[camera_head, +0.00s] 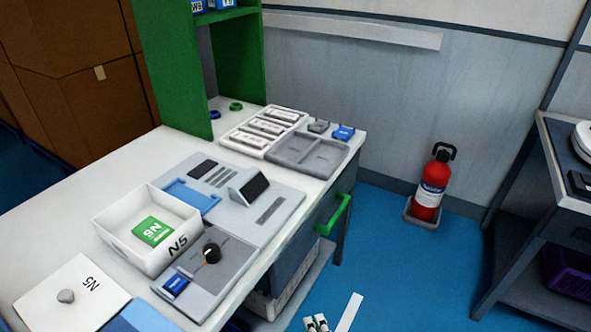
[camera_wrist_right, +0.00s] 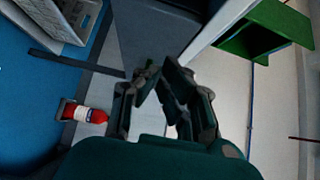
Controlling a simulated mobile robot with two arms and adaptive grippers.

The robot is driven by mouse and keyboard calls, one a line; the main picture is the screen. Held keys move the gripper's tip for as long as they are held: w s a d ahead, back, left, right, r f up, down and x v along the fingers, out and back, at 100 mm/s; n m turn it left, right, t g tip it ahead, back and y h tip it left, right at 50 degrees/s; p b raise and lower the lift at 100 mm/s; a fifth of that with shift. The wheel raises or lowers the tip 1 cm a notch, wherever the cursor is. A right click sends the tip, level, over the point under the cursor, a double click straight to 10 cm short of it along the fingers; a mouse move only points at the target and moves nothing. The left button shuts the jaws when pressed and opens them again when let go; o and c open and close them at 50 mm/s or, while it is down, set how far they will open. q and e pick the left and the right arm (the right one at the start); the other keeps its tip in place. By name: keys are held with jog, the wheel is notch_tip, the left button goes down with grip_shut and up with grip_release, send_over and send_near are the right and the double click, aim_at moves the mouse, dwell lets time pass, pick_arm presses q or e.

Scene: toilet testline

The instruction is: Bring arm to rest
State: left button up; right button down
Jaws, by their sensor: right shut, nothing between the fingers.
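The rest of the right arm is hidden below the head view. My left gripper is in neither view.
A red fire extinguisher (camera_head: 432,185) stands by the wall; floor between is clear.

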jog(key=s+d+f+n+g+p, duration=0.2)
jog(key=s+d+f+n+g, duration=0.25)
jog(key=f, duration=0.75)
jog(key=s+d+f+n+g+p, duration=0.15)
jog(key=s+f+n+g, duration=0.4)
jog(key=f, duration=0.65)
jog(key=s+d+f+n+g+h+p, duration=0.1)
jog(key=s+d+f+n+g, duration=0.1)
jog(key=s, duration=0.5)
jog(key=s+d+f+n+g+h+p, duration=0.1)
jog(key=s+d+f+n+g, duration=0.1)
jog(key=s+d+f, duration=0.3)
jog(key=s+d+f+n+g+h+p, duration=0.1)
jog(key=s+d+f+n, duration=0.3)
jog(key=s, duration=0.6)
jog(key=shift+s+g, duration=0.35)
jog(key=shift+g, duration=0.45)
